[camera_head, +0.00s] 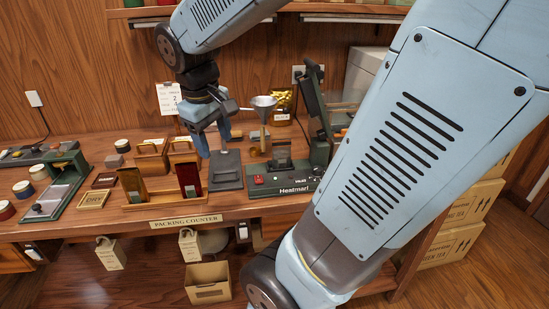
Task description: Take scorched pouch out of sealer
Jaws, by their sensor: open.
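The sealer (275,183) is a dark green machine lettered "Heatmart" with a red switch. It stands at the right part of the counter, and its long dark arm (313,95) is raised. A small dark piece with a yellowish edge (281,153) stands upright at the sealer; I cannot tell if it is the scorched pouch. A shiny gold pouch (283,103) with a pale label stands behind the sealer. My gripper (213,138) points down, open and empty, left of the sealer and above a dark grey stand (226,172).
A green press (62,185) is at far left. An open carton (208,292) sits below.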

